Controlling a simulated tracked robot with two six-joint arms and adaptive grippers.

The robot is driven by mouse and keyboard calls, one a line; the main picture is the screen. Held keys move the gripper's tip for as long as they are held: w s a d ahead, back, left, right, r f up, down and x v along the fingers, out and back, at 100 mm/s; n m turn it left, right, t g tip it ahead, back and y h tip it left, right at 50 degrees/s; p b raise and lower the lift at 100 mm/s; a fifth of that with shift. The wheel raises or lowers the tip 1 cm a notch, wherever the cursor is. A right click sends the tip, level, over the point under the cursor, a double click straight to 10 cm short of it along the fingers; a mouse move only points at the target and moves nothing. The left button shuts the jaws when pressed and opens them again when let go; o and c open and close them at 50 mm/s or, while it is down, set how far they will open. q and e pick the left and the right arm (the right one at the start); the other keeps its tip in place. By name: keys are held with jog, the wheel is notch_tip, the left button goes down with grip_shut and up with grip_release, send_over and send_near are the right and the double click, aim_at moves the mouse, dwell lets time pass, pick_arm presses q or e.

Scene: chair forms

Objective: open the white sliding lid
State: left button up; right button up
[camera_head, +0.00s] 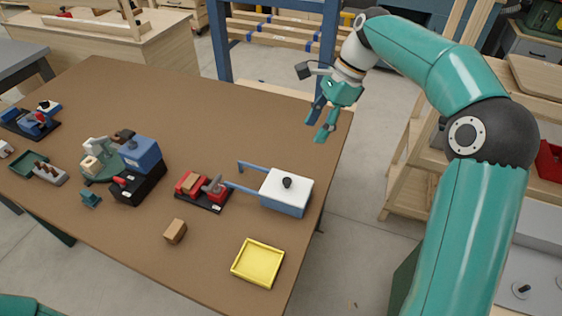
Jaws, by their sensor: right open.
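Two blue rails (245,187) reach out to the left from the box. The lid covers the box, so its inside is hidden. My right gripper (318,125) is open and empty, in the air above the table's far right corner, beyond the lid and apart from it. My left gripper is not in view; only a piece of teal arm shows at the lower left corner.
A yellow tray (258,263) and a small brown block (175,231) are nearer the front. A red fixture on a black base (203,190) stands left of the rails. Several fixtures fill the table's left side. The far middle of the brown table (190,110) is clear.

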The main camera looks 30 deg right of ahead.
jog(key=s+f, duration=0.1)
jog(key=s, duration=0.1)
send_near(288, 179)
jog(key=b+x, duration=0.1)
jog(key=x, duration=0.7)
jog(key=shift+a+f, duration=0.1)
jog(key=shift+f, duration=0.05)
grip_shut()
